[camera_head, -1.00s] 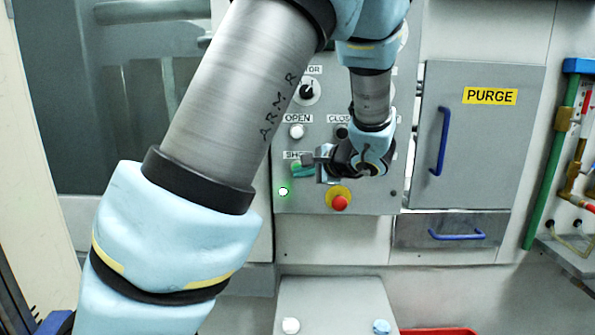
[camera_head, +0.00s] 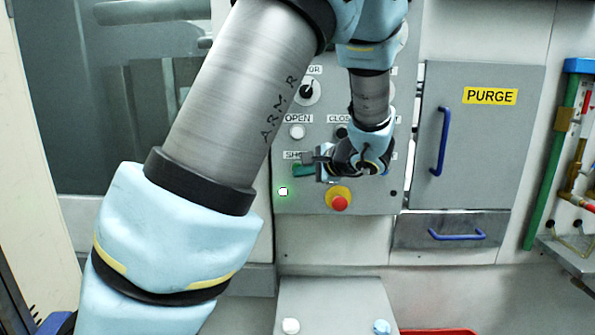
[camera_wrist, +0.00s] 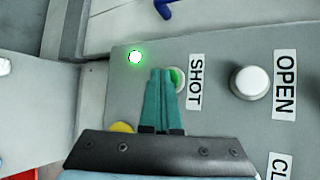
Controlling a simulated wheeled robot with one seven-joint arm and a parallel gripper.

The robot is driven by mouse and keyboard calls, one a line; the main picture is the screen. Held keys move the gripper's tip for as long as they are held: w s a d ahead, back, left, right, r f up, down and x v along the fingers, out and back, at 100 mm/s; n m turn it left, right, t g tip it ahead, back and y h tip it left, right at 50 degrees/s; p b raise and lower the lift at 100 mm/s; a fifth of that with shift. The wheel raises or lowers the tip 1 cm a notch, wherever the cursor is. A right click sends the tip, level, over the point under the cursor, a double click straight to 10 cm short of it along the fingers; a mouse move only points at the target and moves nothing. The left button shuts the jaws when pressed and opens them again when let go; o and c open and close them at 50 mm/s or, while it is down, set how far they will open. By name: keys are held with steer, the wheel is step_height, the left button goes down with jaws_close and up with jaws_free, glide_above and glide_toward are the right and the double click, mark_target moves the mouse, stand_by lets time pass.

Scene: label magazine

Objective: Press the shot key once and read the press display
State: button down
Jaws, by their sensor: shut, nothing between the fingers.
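The green shot key (camera_wrist: 177,80) sits beside the SHOT label (camera_wrist: 195,82) in the wrist view, partly hidden behind my teal fingers. My gripper (camera_wrist: 161,72) is shut and empty, its tips in front of the left part of the key. I cannot tell whether they touch it. In the head view my gripper (camera_head: 300,170) is at the panel just under the SHOT label (camera_head: 292,155), and it hides the key there. A lamp (camera_head: 283,191) below glows green; it also shows in the wrist view (camera_wrist: 135,57). I see no readable press display; my arm covers part of the panel.
A red emergency button (camera_head: 340,202) on a yellow collar is below my gripper. The white OPEN button (camera_head: 297,132) is above it, with a black button (camera_head: 342,132) beside that. The PURGE door (camera_head: 478,140) with a blue handle is to the right.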

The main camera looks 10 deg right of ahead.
steer(key=shift+s+a, duration=0.15)
steer(key=shift+s, duration=0.65)
steer(key=shift+s+a+b, duration=0.25)
steer(key=shift+s+b, duration=0.1)
steer(key=shift+s, duration=0.9)
steer(key=shift+s+a+b, duration=0.2)
steer(key=shift+s+b, duration=0.15)
steer(key=shift+s, duration=0.85)
steer(key=s+a+f+n+g+h, duration=0.3)
steer(key=s+a+f+n+g, duration=0.2)
steer(key=a+f+n, duration=0.1)
steer(key=s+a+f+n+g+h, duration=0.3)
steer(key=s+a+f+n, duration=0.3)
steer(key=a, duration=0.5)
steer(key=n+g, duration=0.1)
steer(key=n, duration=0.1)
steer(key=shift+s+n+g+h, duration=0.3)
steer(key=shift+g, duration=0.1)
